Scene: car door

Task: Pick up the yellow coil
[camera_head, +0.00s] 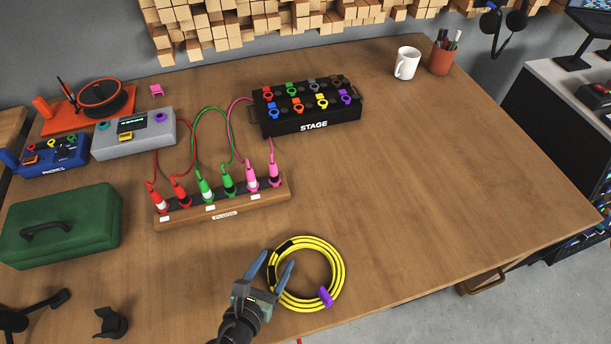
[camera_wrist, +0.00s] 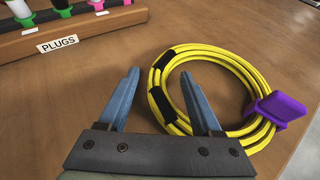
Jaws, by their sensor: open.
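The yellow coil (camera_head: 338,264) lies flat on the wooden table near its front edge. It has black bands and a purple clip (camera_head: 325,296) on its lower right side. My gripper (camera_head: 273,265) is open at the coil's left side, with its two blue-grey fingers pointing toward it. In the wrist view, the coil (camera_wrist: 222,55) lies ahead and to the right of my gripper (camera_wrist: 162,95). The right finger overlaps the coil's near left part in the picture, and the left finger is over bare table. I cannot tell whether the fingers touch the coil. The purple clip also shows there (camera_wrist: 275,108).
A wooden PLUGS rack (camera_head: 225,212) with several plugs stands behind my gripper. A black STAGE box (camera_head: 310,110) is farther back. A green case (camera_head: 60,228) is at the left. A white mug (camera_head: 406,64) stands at the back right. The table's right side is clear.

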